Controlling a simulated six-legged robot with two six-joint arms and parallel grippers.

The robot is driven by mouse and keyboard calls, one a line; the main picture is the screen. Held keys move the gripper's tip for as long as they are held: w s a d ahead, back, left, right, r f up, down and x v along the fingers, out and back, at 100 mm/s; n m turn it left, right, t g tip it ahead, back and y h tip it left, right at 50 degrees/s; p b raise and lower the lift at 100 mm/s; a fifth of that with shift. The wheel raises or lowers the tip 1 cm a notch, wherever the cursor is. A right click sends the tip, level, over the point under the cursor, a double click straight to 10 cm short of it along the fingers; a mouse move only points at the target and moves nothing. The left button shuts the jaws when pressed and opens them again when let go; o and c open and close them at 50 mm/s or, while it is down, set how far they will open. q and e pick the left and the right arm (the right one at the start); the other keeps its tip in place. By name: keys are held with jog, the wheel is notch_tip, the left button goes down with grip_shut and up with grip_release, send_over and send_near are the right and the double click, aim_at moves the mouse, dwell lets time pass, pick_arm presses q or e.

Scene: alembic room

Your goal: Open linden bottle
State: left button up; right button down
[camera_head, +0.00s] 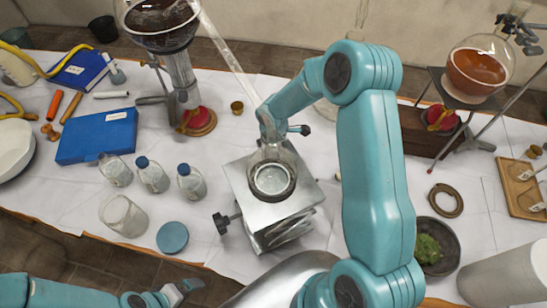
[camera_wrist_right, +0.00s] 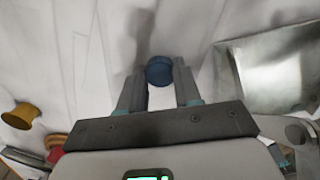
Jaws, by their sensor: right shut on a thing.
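In the wrist view, my right gripper (camera_wrist_right: 159,88) is shut on a round blue cap (camera_wrist_right: 160,70). I cannot tell whether a bottle is under it. My left gripper (camera_head: 178,292) is low at the bottom left; its jaws are unclear.
A metal lab jack (camera_head: 280,225) carries a glass vessel (camera_head: 272,180). An empty glass jar (camera_head: 124,216) and a blue disc (camera_head: 172,237) are near the front edge. A blue book (camera_head: 97,137) lies left. Flasks on stands are at both sides; a dark bowl (camera_head: 437,246) is right.

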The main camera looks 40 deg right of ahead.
jog(key=shift+f, duration=0.4)
jog(key=shift+w+a+f, duration=0.1)
jog(key=shift+w, duration=0.05)
jog(key=shift+f, duration=0.15)
jog(key=c, duration=0.8)
grip_release()
notch_tip(320, 180, up, 12)
jog(key=shift+r+b, duration=0.25)
jog(key=shift+b, duration=0.1)
